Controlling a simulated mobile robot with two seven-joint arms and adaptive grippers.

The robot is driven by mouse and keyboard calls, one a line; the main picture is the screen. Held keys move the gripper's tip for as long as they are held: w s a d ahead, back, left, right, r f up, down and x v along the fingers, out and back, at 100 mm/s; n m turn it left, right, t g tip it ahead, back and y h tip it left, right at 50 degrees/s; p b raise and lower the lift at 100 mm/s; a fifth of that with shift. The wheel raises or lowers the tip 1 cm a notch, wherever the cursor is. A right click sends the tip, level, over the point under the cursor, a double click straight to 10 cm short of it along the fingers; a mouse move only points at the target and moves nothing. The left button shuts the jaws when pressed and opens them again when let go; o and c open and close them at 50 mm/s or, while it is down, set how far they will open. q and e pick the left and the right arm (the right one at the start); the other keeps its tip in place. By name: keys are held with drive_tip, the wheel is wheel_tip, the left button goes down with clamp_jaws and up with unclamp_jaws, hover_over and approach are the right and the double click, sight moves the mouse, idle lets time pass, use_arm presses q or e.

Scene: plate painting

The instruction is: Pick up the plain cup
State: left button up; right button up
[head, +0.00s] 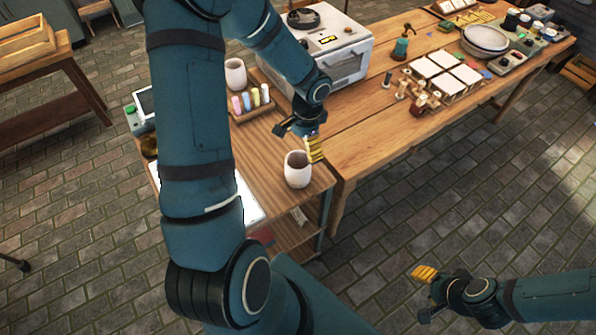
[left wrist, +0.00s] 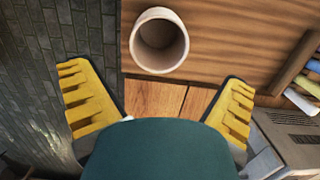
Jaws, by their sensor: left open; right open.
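A plain off-white cup (head: 297,172) stands upright near the front corner of the wooden side table (head: 270,145). In the left wrist view the cup (left wrist: 160,42) shows its open rim and empty-looking inside. My left gripper (head: 312,149) is open, just behind the cup in the head view. In the left wrist view its two yellow fingers (left wrist: 157,85) are spread wide, with the cup ahead of them and not between them. My right gripper (head: 425,274) is open and empty over the floor at lower right. A second pale cup (head: 235,74) stands farther back.
A tray of coloured bottles (head: 250,101) sits behind the cup, near a white oven (head: 340,52). The long workbench (head: 365,130) adjoins at right, with white tiles (head: 445,72), stamps and bowls (head: 486,40). My left arm hides part of the side table.

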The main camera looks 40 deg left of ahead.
use_arm(q)
hover_over(297, 165)
drive_tip(key=s+d, duration=0.2)
drive_tip(key=s, duration=0.1)
drive_tip(key=f, duration=0.5)
drive_tip(key=f+b, duration=0.1)
drive_tip(key=f, duration=0.2)
drive_tip(key=shift+w+d+f, duration=0.2)
drive_tip(key=shift+w, duration=0.05)
drive_tip(key=c, duration=1.1)
